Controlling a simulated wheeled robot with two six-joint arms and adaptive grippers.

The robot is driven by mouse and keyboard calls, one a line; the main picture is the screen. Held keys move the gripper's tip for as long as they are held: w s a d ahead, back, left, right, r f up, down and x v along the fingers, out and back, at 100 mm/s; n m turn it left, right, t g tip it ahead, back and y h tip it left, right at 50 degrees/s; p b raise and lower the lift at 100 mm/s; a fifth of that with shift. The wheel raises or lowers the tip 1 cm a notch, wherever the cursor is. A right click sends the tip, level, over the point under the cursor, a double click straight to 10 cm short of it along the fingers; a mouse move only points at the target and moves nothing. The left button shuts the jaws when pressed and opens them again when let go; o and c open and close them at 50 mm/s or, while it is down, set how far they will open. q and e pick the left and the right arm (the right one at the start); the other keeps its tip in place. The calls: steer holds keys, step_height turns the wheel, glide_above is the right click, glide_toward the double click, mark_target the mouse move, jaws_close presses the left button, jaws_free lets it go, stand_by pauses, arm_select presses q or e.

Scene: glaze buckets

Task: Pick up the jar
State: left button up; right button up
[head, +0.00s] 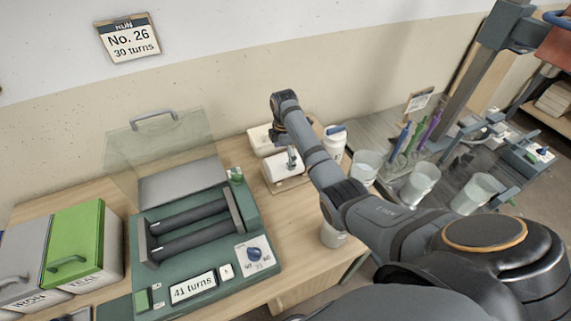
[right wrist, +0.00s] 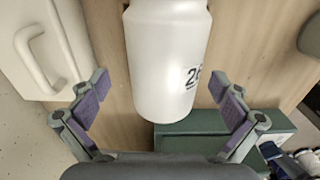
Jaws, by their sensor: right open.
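In the right wrist view, a white jar (right wrist: 168,60) with a dark "26" on its side stands over the wooden table. Its top end runs out of the frame. My right gripper (right wrist: 160,84) is open, with one finger on each side of the jar and a visible gap to both. In the head view, my right gripper (head: 279,134) is at the far end of my arm, its fingers mostly hidden. A white jar with a blue top (head: 334,147) stands just right of my forearm; I cannot tell if it is the same jar. My left gripper is not in view.
A green roller machine (head: 205,245) with a raised clear cover (head: 165,145) stands left of my arm. Green and grey bins (head: 75,240) are at the far left. Clear cups (head: 420,182) stand on the right. A white handled box (right wrist: 45,50) is beside my left finger.

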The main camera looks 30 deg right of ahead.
steer(key=shift+s+f+p, duration=0.25)
steer(key=shift+f+p, duration=0.1)
steer(key=shift+f, duration=0.15)
step_height(320, 180, down, 4)
steer(key=shift+s+r, duration=0.1)
steer(key=c, duration=1.2)
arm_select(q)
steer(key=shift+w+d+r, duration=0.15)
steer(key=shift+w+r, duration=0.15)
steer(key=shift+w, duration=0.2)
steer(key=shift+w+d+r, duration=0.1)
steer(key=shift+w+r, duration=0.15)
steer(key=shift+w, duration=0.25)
arm_select(e)
steer(key=shift+c, duration=1.1)
